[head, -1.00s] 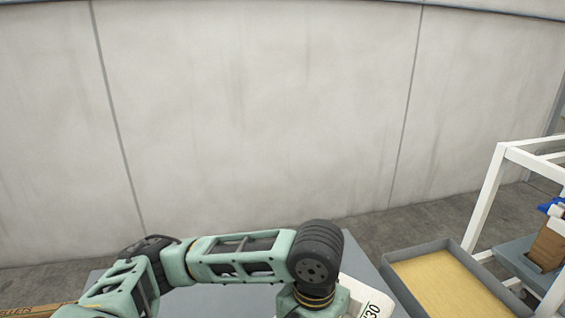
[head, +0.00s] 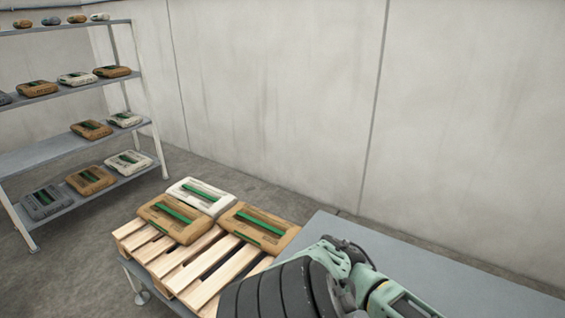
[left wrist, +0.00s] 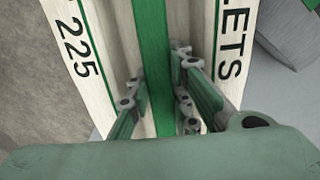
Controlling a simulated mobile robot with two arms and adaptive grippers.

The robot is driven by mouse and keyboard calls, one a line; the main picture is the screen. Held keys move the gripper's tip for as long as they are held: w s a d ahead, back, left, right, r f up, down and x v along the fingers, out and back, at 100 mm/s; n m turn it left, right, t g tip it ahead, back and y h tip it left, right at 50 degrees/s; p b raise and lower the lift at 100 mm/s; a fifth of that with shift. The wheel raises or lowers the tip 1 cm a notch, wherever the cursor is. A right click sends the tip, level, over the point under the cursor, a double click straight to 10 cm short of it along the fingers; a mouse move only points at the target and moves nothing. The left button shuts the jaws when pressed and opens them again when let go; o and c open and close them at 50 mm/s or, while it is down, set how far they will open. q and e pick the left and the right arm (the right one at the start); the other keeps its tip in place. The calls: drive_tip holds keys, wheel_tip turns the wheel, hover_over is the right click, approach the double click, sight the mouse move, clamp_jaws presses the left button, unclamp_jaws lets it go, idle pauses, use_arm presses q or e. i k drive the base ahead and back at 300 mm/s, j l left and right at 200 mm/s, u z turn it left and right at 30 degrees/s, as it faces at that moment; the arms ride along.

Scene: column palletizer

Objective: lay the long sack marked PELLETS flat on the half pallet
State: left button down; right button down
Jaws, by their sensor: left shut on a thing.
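The long sack marked PELLETS (left wrist: 232,20) shows in the left wrist view as a white bag with a green band down its middle. The letters LETS and the number 225 are readable. My left gripper (left wrist: 160,108) is shut on the green band, a finger on each side. The head view shows neither this sack nor the left fingertips. The half pallet (head: 200,268) is at lower left centre in the head view, with bare wooden slats at its near side. My right gripper is not in view.
On the pallet's far part lie a white sack (head: 185,187), a brown sack (head: 165,225) and another brown sack (head: 245,216). A grey table top (head: 430,275) lies right of it. A shelf rack (head: 75,148) with several sacks stands at left.

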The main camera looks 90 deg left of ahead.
sight(232, 258)
drive_tip(key=k+j, duration=0.1)
drive_tip(key=k, duration=0.9)
drive_tip(key=k+j, duration=0.65)
drive_tip(key=j, duration=0.2)
drive_tip(key=k+j, duration=0.1)
drive_tip(key=j, duration=0.25)
drive_tip(key=k+j, duration=0.15)
drive_tip(key=j, duration=0.25)
drive_tip(key=k+j, duration=0.1)
drive_tip(key=j, duration=0.25)
drive_tip(key=k+j, duration=0.1)
drive_tip(key=j, duration=0.85)
drive_tip(key=i+j, duration=0.15)
drive_tip(key=j, duration=1)
drive_tip(key=i, duration=0.05)
